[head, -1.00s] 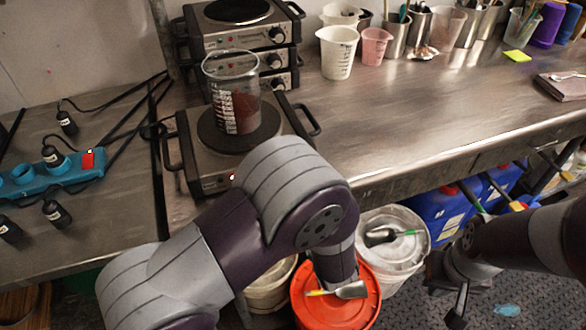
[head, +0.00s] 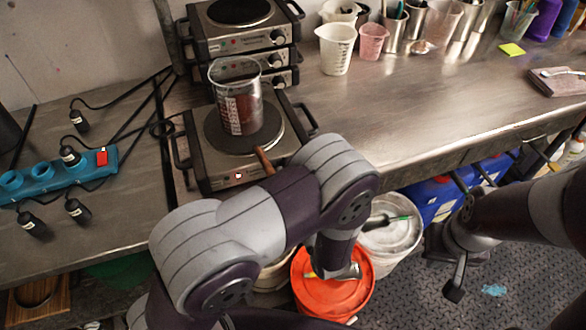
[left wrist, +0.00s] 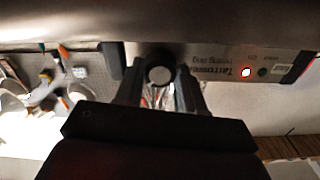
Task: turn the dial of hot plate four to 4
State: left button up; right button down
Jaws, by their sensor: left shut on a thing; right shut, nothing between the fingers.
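The front hot plate (head: 208,168) stands on the steel bench, with a glass beaker (head: 236,97) of dark red contents on its round plate. Its dial is hidden by my left arm in the head view. In the left wrist view a hot plate's front panel (left wrist: 222,70) appears upside down with a lit red lamp (left wrist: 246,72). My left gripper (left wrist: 160,82) is shut on the round dial (left wrist: 160,70), one finger on each side. The dial's number marks are not readable. My right gripper (head: 456,282) is shut and empty, above the floor at the right.
A blue power strip (head: 58,180) with plugs lies at left. Measuring cups (head: 336,48) stand at the back. Buckets, including one with an orange lid (head: 335,295), stand below the bench edge. The bench's right middle is clear.

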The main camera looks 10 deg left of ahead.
pick_arm(q)
jog(key=shift+m+p, duration=0.55)
jog(key=shift+m, duration=0.45)
jog(key=shift+f, duration=0.1)
jog(key=o, duration=0.8)
jog(key=shift+c, duration=0.2)
